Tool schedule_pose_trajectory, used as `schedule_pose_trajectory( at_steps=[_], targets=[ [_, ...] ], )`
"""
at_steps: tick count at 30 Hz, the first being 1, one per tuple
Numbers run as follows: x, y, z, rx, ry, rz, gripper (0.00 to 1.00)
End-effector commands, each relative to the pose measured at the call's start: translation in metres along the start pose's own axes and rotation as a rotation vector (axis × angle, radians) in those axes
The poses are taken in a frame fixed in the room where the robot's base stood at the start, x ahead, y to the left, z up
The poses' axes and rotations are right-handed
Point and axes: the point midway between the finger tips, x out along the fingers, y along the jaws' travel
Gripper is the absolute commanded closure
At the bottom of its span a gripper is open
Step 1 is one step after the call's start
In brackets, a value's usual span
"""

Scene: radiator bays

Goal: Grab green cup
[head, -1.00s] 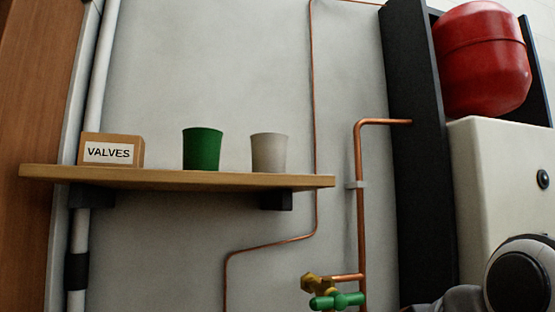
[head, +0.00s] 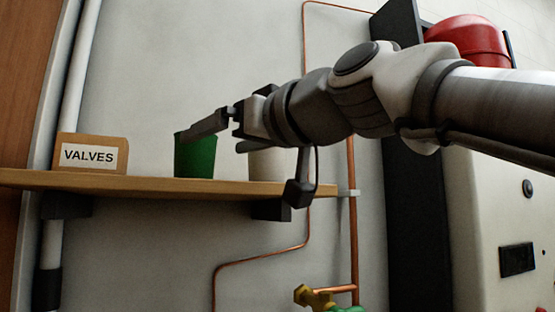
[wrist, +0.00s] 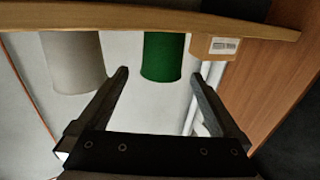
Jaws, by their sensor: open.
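The green cup (head: 195,158) stands upright on the wooden shelf (head: 120,182), between the valves box and the grey cup. My gripper (head: 216,140) is open and empty at the cup's upper right in the head view. One finger crosses in front of the cup's rim there. In the wrist view, which looks upside down, the green cup (wrist: 163,56) lies ahead between the two spread fingertips (wrist: 160,76), with a gap on each side. I cannot tell how far the fingertips are from it in depth.
The grey cup (head: 266,164) stands close to the right of the green cup, partly hidden behind my gripper. The box marked VALVES (head: 90,154) stands to the left. Copper pipes (head: 352,230) and a dark panel (head: 415,200) are to the right.

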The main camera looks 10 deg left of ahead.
Motion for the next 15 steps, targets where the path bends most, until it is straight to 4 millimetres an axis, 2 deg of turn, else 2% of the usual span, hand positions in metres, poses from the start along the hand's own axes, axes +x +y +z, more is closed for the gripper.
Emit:
schedule_pose_trajectory(
  at_steps=[1, 6, 15],
  targets=[
    [0.013, -0.001, -0.003, 0.000, -0.003, -0.002, 0.00],
    [0.042, -0.001, -0.002, 0.000, -0.002, -0.001, 0.00],
    [0.060, -0.001, -0.001, 0.000, -0.002, 0.000, 0.00]
  ],
)
